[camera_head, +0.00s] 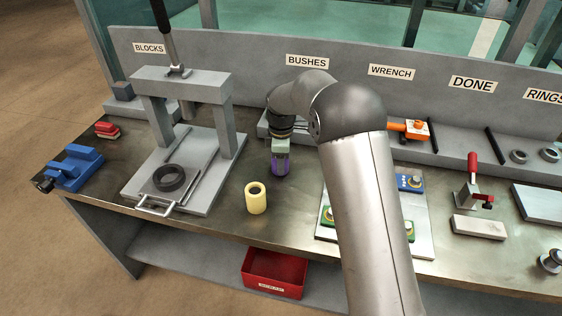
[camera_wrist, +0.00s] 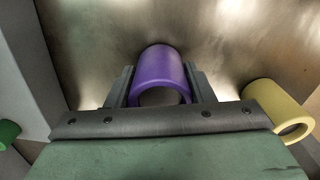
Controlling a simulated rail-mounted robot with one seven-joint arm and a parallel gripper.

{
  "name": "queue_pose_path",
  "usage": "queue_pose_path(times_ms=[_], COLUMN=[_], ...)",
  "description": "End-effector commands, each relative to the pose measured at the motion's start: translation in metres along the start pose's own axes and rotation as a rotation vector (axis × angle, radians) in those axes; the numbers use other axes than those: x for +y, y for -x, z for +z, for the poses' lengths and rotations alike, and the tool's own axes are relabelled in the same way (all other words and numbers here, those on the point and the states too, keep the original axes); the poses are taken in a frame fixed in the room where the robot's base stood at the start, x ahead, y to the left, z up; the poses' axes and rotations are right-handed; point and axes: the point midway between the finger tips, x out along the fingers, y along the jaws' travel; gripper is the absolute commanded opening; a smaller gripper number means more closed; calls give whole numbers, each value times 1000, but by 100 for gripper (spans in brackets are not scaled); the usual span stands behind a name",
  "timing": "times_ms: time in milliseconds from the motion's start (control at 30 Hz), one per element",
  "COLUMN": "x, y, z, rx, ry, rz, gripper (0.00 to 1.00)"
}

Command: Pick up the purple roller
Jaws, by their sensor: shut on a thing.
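The purple roller (camera_wrist: 160,68) is a hollow cylinder seen between the two fingers of my gripper (camera_wrist: 160,90) in the wrist view. The fingers are shut on its two sides. In the head view the roller (camera_head: 280,166) shows below my gripper (camera_head: 280,155), at the workbench top; I cannot tell whether it touches the surface. My arm hides part of the bench behind and to the right.
A yellow roller (camera_head: 256,198) stands close by, toward the front edge; it also shows in the wrist view (camera_wrist: 279,107). A grey press (camera_head: 140,82) with a black ring (camera_head: 169,178) is to the left. A plate (camera_head: 420,236) with blue and green parts is to the right.

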Motion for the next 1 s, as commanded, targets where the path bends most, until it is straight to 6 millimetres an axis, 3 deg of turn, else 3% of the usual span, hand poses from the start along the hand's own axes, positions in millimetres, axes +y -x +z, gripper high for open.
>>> queue_pose_path(times_ms=[233, 500, 700, 1000], x=[-1, -53, -100, -132], y=[32, 92, 110, 126], z=[1, 16, 30, 39], rx=[2, 2, 0, 0], ry=[-1, -1, -1, 0], rz=[4, 5, 2, 0], gripper=[22, 22, 22, 22])
